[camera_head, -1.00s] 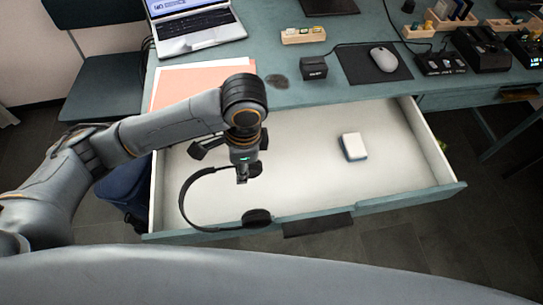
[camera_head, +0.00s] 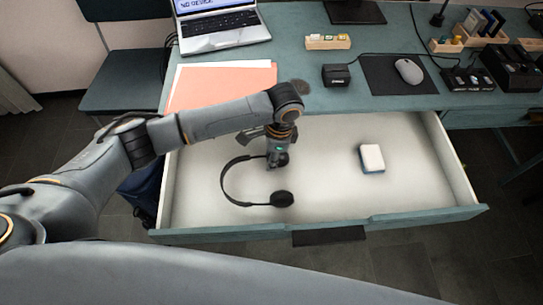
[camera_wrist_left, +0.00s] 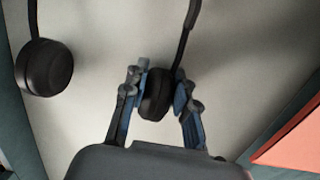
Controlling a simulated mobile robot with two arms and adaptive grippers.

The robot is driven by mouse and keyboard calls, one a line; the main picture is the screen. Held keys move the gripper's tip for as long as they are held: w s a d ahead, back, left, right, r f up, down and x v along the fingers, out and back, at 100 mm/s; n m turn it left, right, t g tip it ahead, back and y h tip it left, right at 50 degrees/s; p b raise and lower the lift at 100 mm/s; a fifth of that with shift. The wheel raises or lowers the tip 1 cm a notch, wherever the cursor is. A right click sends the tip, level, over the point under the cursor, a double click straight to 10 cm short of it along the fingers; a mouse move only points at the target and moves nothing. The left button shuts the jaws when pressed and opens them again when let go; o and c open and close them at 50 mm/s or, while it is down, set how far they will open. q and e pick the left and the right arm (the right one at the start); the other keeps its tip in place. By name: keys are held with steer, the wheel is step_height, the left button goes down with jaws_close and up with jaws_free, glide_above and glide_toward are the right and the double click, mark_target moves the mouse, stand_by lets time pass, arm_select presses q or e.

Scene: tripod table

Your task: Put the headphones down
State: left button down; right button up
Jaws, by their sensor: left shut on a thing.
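The black headphones (camera_head: 225,187) are in the open white drawer (camera_head: 325,190), left of its middle, with the band curving to the left. My left gripper (camera_head: 277,162) reaches down into the drawer and is shut on the far ear cup. In the left wrist view, the gripper's blue fingers (camera_wrist_left: 160,95) stand on both sides of that ear cup (camera_wrist_left: 156,96). The other ear cup (camera_wrist_left: 45,67) hangs or lies free at the upper left. Whether the headphones touch the drawer floor I cannot tell. My right gripper is not in view.
A small white box (camera_head: 371,157) lies in the drawer to the right, with bare floor between. The drawer's front wall (camera_head: 330,223) is near. The desk above holds a laptop (camera_head: 220,25), salmon folder (camera_head: 222,86), black box (camera_head: 337,75) and mouse (camera_head: 409,71).

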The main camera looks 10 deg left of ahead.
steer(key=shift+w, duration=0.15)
arm_select(q)
steer(key=c, duration=1.1)
jaws_free()
steer(key=shift+o, duration=0.2)
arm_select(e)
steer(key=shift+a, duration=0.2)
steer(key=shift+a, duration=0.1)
arm_select(q)
steer(key=r, duration=0.3)
steer(key=d+r, duration=0.1)
steer(key=r, duration=0.3)
steer(key=r+p, duration=0.1)
steer(key=r, duration=0.3)
steer(key=shift+w+d+r, duration=0.15)
steer(key=shift+w+d, duration=0.05)
steer(key=shift+w, duration=0.05)
steer(key=shift+r, duration=0.4)
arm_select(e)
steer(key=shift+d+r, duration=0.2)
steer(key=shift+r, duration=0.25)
